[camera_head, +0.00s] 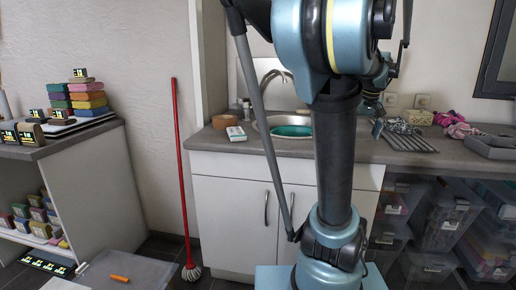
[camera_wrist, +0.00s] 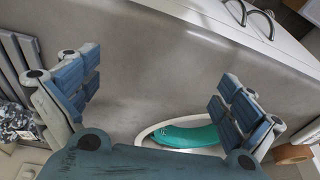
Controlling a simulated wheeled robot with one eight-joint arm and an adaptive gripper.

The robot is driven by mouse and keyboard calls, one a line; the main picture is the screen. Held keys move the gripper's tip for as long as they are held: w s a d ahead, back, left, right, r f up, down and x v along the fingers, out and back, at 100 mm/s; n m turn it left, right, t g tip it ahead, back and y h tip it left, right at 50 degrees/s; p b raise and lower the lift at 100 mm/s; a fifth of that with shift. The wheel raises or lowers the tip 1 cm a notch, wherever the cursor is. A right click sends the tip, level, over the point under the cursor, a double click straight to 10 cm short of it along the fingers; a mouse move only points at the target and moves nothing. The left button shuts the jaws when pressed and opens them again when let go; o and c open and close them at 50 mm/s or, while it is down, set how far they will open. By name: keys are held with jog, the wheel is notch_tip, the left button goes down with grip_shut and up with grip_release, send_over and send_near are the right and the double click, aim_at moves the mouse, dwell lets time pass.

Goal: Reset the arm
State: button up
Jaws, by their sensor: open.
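My arm stands upright in the middle of the head view and hides part of the counter and sink. My gripper shows in the wrist view (camera_wrist: 163,88) with its two blue padded fingers wide apart and nothing between them. It is over the grey counter (camera_wrist: 150,60). The round sink (camera_wrist: 143,133) with a teal thing (camera_wrist: 185,137) in it lies below, near the right finger. In the head view the hand is largely hidden behind the arm.
The counter (camera_head: 240,145) holds a brown block (camera_head: 225,121), a small white box (camera_head: 236,134), a drying rack (camera_head: 410,142) and pink cloths (camera_head: 455,125). A red-handled mop (camera_head: 181,170) leans on the wall. A shelf (camera_head: 95,135) with coloured blocks stands left. Clear bins (camera_head: 445,215) stand right.

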jog(key=s+a+f+n+g, duration=0.1)
jog(key=s+a+f, duration=1.6)
jog(key=f, duration=0.4)
jog(key=shift+s+a, duration=0.25)
jog(key=shift+s, duration=0.25)
